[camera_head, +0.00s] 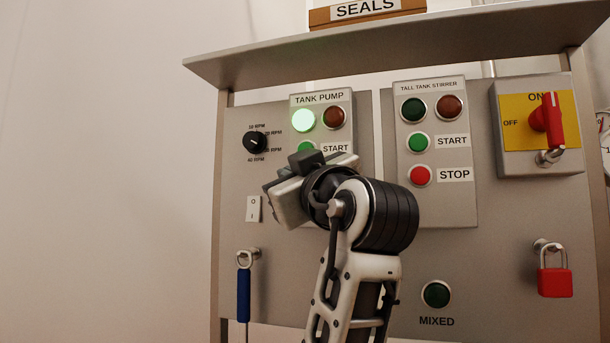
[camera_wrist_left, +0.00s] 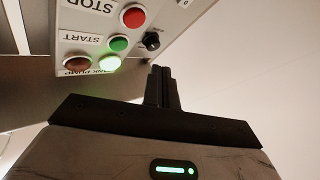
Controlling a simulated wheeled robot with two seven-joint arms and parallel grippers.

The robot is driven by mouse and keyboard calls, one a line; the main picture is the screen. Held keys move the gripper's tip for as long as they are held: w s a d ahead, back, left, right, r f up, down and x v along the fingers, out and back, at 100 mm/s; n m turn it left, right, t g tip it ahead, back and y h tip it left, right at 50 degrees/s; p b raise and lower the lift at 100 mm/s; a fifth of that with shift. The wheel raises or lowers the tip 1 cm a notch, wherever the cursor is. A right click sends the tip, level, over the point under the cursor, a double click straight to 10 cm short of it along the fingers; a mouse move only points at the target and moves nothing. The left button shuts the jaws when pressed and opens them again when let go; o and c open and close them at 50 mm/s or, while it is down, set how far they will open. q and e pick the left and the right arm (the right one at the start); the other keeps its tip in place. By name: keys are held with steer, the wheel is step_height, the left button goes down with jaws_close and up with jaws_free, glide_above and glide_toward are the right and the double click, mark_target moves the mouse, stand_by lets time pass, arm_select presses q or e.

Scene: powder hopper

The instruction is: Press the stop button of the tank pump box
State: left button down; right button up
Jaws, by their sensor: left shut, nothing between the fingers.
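The tank pump box (camera_head: 349,130) is on the grey panel, with a lit green lamp (camera_head: 303,120), a dark red lamp (camera_head: 334,117) and a green start button (camera_head: 306,147). In the head view my left gripper (camera_head: 290,190) is in front of the box's lower part and hides the stop button; its fingertips are hard to make out. In the left wrist view the red stop button (camera_wrist_left: 134,16) shows beside the STOP label. The shut, empty fingers (camera_wrist_left: 161,74) show below and right of it there, apart from it in the picture. My right gripper is not in view.
The tall tank stirrer box (camera_head: 466,205) has its own red stop button (camera_head: 420,176). A black speed knob (camera_head: 255,142) and a white rocker switch (camera_head: 253,208) are on the left. A red rotary switch (camera_head: 548,120) is on the right. A shelf (camera_head: 240,68) overhangs the panel.

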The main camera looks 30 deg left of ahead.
arm_select(q)
steer(key=shift+w+a+p, duration=0.2)
steer(key=shift+w+p, duration=0.05)
steer(key=shift+w, duration=0.6)
steer(key=shift+w+a+p, duration=0.2)
steer(key=shift+w, duration=0.65)
steer(key=shift+w+a+p, duration=0.2)
steer(key=shift+w+p, duration=0.05)
steer(key=shift+w, duration=0.6)
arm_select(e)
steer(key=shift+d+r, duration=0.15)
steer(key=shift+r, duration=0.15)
arm_select(q)
steer(key=shift+w, duration=0.1)
steer(key=shift+w+a, duration=0.1)
steer(key=shift+w, duration=0.2)
steer(key=shift+w+a, duration=0.1)
steer(key=shift+w, duration=0.3)
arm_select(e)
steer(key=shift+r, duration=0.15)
arm_select(q)
steer(key=shift+s, duration=0.1)
stand_by(0.3)
steer(key=shift+s+d+b, duration=0.2)
steer(key=shift+s+b, duration=0.1)
steer(key=shift+s, duration=0.35)
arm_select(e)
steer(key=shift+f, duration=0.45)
